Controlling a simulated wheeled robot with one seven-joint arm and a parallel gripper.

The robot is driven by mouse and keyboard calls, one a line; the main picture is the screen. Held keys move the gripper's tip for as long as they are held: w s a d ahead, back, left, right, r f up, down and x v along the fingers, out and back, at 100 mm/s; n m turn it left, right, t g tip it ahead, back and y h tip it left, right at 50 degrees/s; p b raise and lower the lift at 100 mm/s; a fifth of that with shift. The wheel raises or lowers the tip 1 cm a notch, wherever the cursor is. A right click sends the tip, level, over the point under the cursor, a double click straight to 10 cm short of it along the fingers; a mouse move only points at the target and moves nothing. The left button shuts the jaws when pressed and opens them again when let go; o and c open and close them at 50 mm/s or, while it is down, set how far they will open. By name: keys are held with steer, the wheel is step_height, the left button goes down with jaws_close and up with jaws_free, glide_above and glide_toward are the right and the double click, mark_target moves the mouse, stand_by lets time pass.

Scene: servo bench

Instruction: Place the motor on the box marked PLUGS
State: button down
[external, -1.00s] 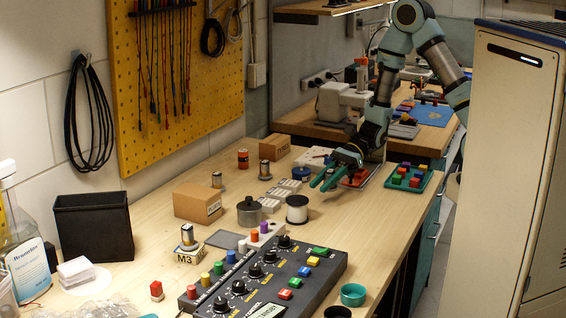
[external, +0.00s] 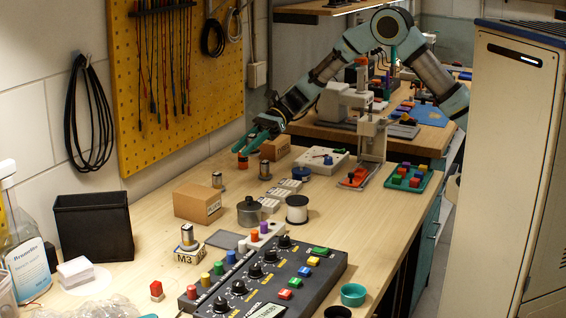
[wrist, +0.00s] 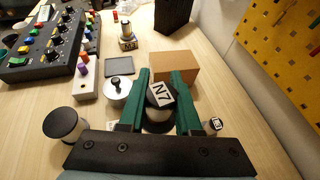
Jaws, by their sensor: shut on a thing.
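My gripper (wrist: 160,95) is shut on a dark, round thing with a white N7 tag (wrist: 162,94), which looks to be the motor. The green fingers stand on either side of it in the wrist view. A smaller carton (external: 276,148) is beside my gripper. The cartons' lettering is too small to read.
A grey knobbed pot (external: 249,212), a white spool (external: 297,209) and upright metal cylinders (external: 217,180) stand mid-bench. The M3 piece (external: 187,240) and a control panel (external: 265,280) are nearer. A yellow pegboard (external: 180,80) bounds the left. Bare wood lies right of the spool.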

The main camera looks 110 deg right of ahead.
steer(key=w+a+r+n+y, duration=0.1)
steer(key=w+a+r, duration=0.1)
steer(key=w, duration=0.8)
steer(key=r+n+g+y, duration=0.1)
steer(key=r, duration=0.1)
glide_above(190, 195)
step_height(190, 195, down, 9)
steer(key=p, duration=0.3)
steer(key=shift+d, duration=0.1)
steer(key=shift+f, duration=0.3)
steer(key=shift+f, duration=0.2)
steer(key=c, duration=0.6)
jaws_free()
